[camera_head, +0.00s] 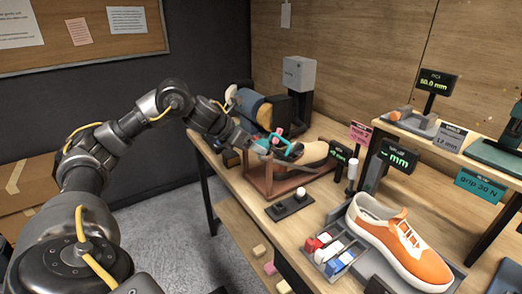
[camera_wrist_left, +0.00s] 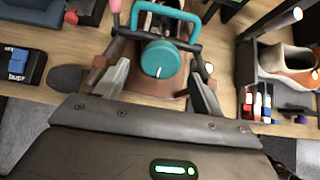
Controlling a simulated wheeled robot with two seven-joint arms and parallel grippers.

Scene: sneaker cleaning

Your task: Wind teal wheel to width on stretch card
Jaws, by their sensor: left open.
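The teal wheel (camera_wrist_left: 160,58) has a white mark on its face and sits below a teal handle (camera_wrist_left: 166,14) in the left wrist view. In the head view the teal device (camera_head: 272,143) is on a reddish-brown stand by a shoe form. My left gripper (camera_wrist_left: 158,74) is open, with one finger on each side of the wheel; gaps show between fingers and wheel. In the head view its tips (camera_head: 255,147) are at the device, partly hidden. A pink card (camera_head: 360,133) stands behind the bench; its small text is hard to read. My right gripper is not in view.
An orange and white sneaker (camera_head: 400,243) stands at the bench's right front, beside a tray of red, white and blue blocks (camera_head: 328,252). A black switch box (camera_head: 290,204) lies in front of the stand (camera_head: 258,176). Displays (camera_head: 399,156) and a teal "grip 30 N" card (camera_head: 481,186) are at right.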

